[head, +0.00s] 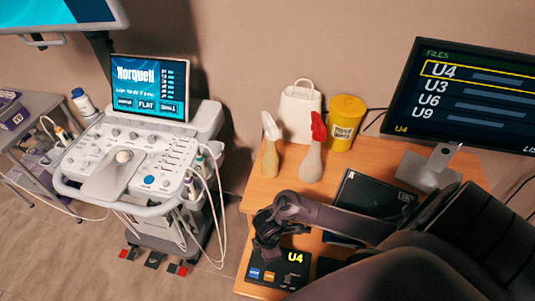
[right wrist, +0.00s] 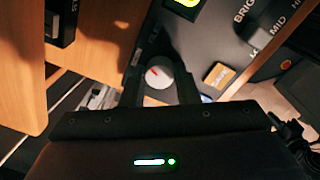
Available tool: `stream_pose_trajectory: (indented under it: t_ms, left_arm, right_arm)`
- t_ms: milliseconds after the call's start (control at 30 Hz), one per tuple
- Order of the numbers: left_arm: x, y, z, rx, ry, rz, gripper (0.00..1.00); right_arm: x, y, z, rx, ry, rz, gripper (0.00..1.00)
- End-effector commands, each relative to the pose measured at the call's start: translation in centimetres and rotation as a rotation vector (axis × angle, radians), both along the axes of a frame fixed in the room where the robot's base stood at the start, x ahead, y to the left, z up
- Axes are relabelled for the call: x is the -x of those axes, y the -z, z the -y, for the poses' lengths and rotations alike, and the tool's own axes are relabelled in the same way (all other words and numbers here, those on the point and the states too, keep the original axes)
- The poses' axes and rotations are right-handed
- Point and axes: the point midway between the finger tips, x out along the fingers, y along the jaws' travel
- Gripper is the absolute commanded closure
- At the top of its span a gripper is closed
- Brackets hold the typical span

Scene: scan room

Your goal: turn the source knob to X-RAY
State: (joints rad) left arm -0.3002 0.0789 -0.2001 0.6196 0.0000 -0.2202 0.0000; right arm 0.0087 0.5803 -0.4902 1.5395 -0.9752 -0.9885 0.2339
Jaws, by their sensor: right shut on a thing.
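My right gripper (head: 268,232) reaches down over the black control box (head: 262,276) at the desk's front left corner. In the right wrist view its two fingers (right wrist: 160,82) are shut on a round white knob (right wrist: 159,76) with a small red mark, one finger on each side. The labels around this knob are not readable, so I cannot tell which position it points to. The knob is hidden behind the gripper in the head view. My left gripper is not in view.
The box has blue and orange buttons and a "U4" display (head: 295,256). In the right wrist view a "SAVE" button (right wrist: 219,76) sits close to the knob. Two spray bottles, a yellow tub (head: 345,122) and a monitor (head: 470,95) stand behind. An ultrasound cart (head: 130,165) stands left.

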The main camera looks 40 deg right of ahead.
Motion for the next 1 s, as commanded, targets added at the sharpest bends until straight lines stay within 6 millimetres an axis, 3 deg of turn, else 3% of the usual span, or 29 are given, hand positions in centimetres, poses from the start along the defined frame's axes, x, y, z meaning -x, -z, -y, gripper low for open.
stream_pose_trajectory:
  t_ms: [467, 1000]
  left_arm:
    - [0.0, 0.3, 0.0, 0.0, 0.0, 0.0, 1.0]
    - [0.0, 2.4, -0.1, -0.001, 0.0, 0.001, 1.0]
  right_arm:
    - [-0.2, 0.0, 0.1, 0.0, -0.454, 0.003, 0.95]
    - [-0.3, 0.2, 0.1, 0.001, -0.962, 0.004, 0.95]
